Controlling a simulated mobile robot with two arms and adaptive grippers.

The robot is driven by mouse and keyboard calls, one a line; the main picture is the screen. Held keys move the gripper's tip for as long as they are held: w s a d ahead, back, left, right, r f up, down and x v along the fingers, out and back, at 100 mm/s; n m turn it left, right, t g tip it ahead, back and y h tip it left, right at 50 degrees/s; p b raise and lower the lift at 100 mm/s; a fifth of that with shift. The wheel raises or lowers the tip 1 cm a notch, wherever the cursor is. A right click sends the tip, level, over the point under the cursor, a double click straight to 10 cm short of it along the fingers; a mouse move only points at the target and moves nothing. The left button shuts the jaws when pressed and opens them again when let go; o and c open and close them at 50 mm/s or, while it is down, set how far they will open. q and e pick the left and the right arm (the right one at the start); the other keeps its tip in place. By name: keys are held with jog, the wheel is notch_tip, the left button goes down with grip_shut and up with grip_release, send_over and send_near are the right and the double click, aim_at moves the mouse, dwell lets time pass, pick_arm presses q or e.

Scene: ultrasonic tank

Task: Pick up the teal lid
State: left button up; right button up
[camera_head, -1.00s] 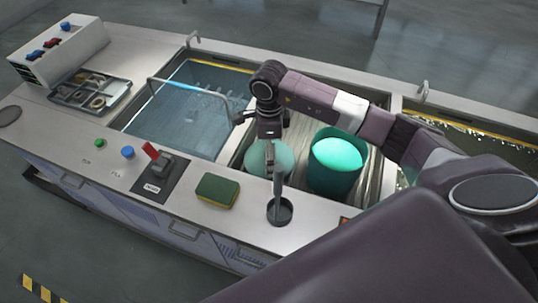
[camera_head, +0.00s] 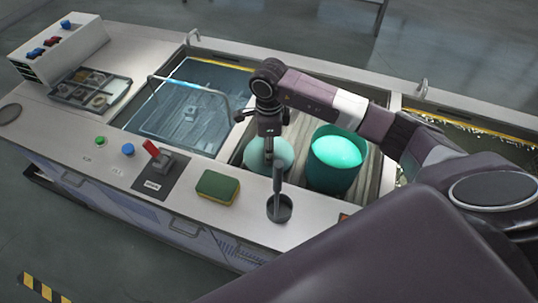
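The teal lid (camera_head: 281,157) is a pale round disc in the middle basin, left of the teal pot (camera_head: 332,176). My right gripper (camera_head: 268,150) points down over the lid from above, its arm coming in from the right. Its fingertips overlap the lid in the picture. I cannot tell whether they touch it, or whether the fingers are open or shut. The pot stands upright with a bright teal inside. My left gripper is not in view.
A dark holder with an upright grey handle (camera_head: 279,185) stands on the front ledge, close before the lid. A green-yellow sponge (camera_head: 217,188) and a red-lever switch (camera_head: 152,150) are to its left. A water tank (camera_head: 178,120) with a wire handle lies left of the basin.

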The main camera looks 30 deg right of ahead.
jog(key=shift+f, duration=0.2)
grip_shut()
jog(key=shift+s, duration=0.1)
jog(key=shift+s+f, duration=0.1)
